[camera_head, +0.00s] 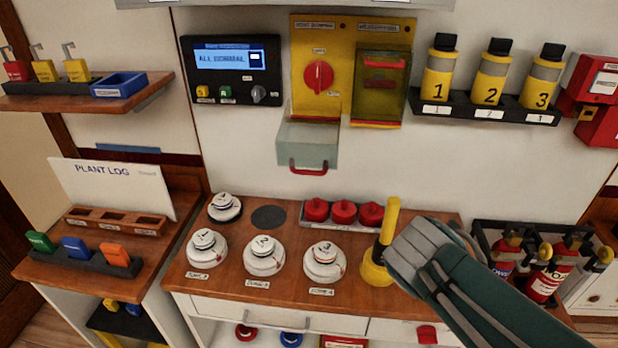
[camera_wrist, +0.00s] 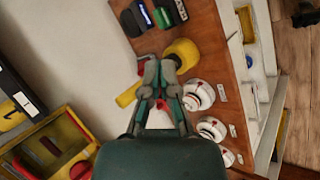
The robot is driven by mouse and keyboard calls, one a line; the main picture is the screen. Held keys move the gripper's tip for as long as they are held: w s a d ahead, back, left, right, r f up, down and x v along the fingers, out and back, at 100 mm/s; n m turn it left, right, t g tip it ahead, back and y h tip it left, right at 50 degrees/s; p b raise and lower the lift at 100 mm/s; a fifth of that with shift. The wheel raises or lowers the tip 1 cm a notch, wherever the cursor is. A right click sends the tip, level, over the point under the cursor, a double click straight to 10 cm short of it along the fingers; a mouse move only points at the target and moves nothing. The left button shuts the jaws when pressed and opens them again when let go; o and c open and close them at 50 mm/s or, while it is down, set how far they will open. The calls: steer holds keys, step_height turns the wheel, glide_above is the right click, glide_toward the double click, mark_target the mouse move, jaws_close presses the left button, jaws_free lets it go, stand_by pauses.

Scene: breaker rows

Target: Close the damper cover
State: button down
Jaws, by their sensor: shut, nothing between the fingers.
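The yellow damper panel (camera_head: 333,98) with a red knob (camera_head: 318,77) is on the wall. Its clear cover (camera_head: 307,140) hangs swung down below the knob, standing out from the wall, with a red handle (camera_head: 308,168) at its front edge. The knob is uncovered. My gripper (camera_head: 398,258) is over the right part of the wooden counter, below and right of the cover and apart from it. It appears beside a yellow upright-handled tool (camera_head: 378,268). In the wrist view my gripper (camera_wrist: 158,68) is shut and empty, with the yellow tool (camera_wrist: 182,54) just beyond.
A tinted cover (camera_head: 382,88) sits over the right half of the yellow panel. Numbered yellow bottles (camera_head: 491,75) stand on a shelf to the right. White detectors (camera_head: 264,256) and red buttons (camera_head: 343,212) occupy the counter (camera_head: 185,280). The wall beneath the cover is clear.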

steer(key=w+a+n+t+y, duration=0.2)
steer(key=w+a+n+t, duration=0.3)
steer(key=a+n, duration=0.7)
steer(key=w+a+n+t+y, duration=0.2)
steer(key=w+a+n+t, duration=0.1)
steer(key=w+a+n, duration=0.7)
steer(key=w, duration=0.2)
steer(key=w+n, duration=0.2)
steer(key=w, duration=0.1)
steer(key=shift+w+a, duration=0.25)
steer(key=shift+w, duration=0.1)
